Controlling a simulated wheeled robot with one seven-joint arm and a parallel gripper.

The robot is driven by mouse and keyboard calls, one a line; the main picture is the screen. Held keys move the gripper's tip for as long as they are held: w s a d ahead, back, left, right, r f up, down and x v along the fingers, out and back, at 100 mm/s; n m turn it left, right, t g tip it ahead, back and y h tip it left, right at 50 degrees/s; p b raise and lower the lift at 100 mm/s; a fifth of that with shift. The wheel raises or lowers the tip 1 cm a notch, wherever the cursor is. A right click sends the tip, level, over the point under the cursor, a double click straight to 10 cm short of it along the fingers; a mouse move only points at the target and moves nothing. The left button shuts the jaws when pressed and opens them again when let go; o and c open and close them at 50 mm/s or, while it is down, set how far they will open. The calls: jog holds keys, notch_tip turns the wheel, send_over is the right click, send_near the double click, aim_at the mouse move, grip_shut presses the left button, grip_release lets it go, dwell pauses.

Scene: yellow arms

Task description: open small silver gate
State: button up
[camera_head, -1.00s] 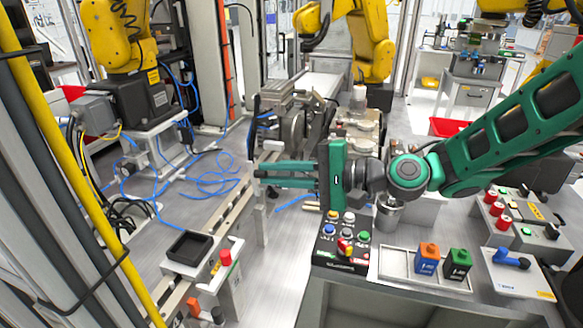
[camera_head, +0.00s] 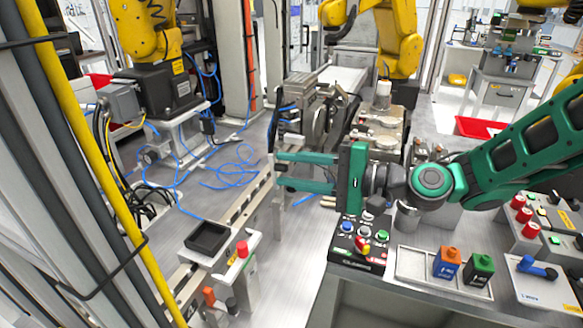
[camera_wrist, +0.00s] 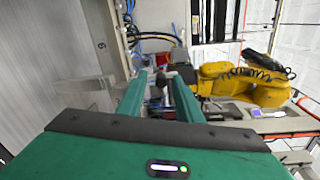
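A narrow silver rail (camera_head: 236,217) runs slanting across the middle left of the head view and ends in an upright silver post (camera_head: 278,216). This looks like the small silver gate, but I cannot tell for certain. My green gripper (camera_head: 278,171) points left above the far end of the rail, near the post. Its two fingers are apart with nothing between them. I cannot tell whether a finger touches the post. In the wrist view my gripper (camera_wrist: 160,76) also shows parted fingers. The gate cannot be made out clearly there.
A black tray (camera_head: 207,238) and a red button (camera_head: 243,249) stand at the near end of the rail. A button box (camera_head: 360,246) sits on the bench below my gripper. A yellow robot arm (camera_wrist: 245,85) shows in the wrist view.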

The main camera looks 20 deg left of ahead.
jog(key=shift+d, duration=0.15)
jog(key=d, duration=1)
jog(key=shift+s+d+r, duration=0.25)
jog(key=shift+s+r, duration=0.1)
jog(key=shift+r, duration=0.1)
